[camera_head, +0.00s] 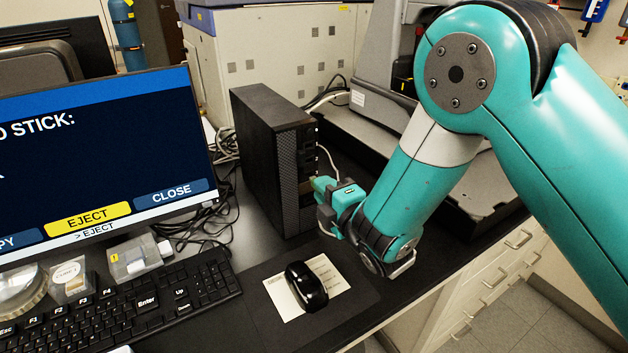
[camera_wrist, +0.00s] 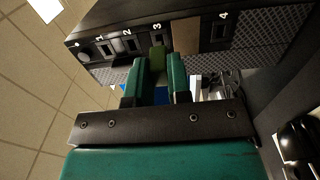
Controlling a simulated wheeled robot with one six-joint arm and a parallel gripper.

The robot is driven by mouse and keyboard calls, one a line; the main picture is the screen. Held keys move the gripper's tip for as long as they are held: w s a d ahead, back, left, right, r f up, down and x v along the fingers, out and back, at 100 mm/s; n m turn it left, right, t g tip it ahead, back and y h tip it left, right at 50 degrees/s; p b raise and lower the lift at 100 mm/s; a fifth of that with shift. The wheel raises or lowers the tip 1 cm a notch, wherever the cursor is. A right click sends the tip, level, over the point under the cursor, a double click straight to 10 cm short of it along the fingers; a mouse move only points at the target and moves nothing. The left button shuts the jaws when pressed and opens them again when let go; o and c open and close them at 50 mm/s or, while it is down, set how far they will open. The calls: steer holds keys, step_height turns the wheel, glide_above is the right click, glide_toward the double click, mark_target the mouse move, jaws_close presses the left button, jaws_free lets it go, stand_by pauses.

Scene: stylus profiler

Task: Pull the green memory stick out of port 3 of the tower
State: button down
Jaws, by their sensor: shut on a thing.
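The black tower (camera_head: 275,160) stands upright on the desk, its front facing my gripper. In the wrist view its front panel (camera_wrist: 205,62) has ports numbered 1 to 4. The green memory stick (camera_wrist: 157,58) is at port 3, between my fingertips. Its far end meets the panel under the number 3; how deep it sits cannot be told. My gripper (camera_wrist: 157,80) is shut on the stick. In the head view my gripper (camera_head: 333,197) is close in front of the tower, and the fingers mostly hide the stick.
A monitor (camera_head: 100,160) at left shows a yellow EJECT button and "> EJECT". Cables run beside the tower. Open floor lies beyond the desk's right edge.

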steer(key=shift+b+v, duration=1.2)
steer(key=shift+b, duration=0.6)
steer(key=shift+s+d+r+b, duration=0.45)
steer(key=shift+s+r, duration=0.05)
steer(key=shift+s, duration=0.2)
steer(key=shift+s+d+r+b, duration=0.45)
steer(key=shift+s+r+b, duration=0.1)
steer(key=shift+s, duration=0.15)
steer(key=shift+s+d+r+b, duration=0.4)
steer(key=shift+s+d+r, duration=0.1)
steer(key=shift+s, duration=0.2)
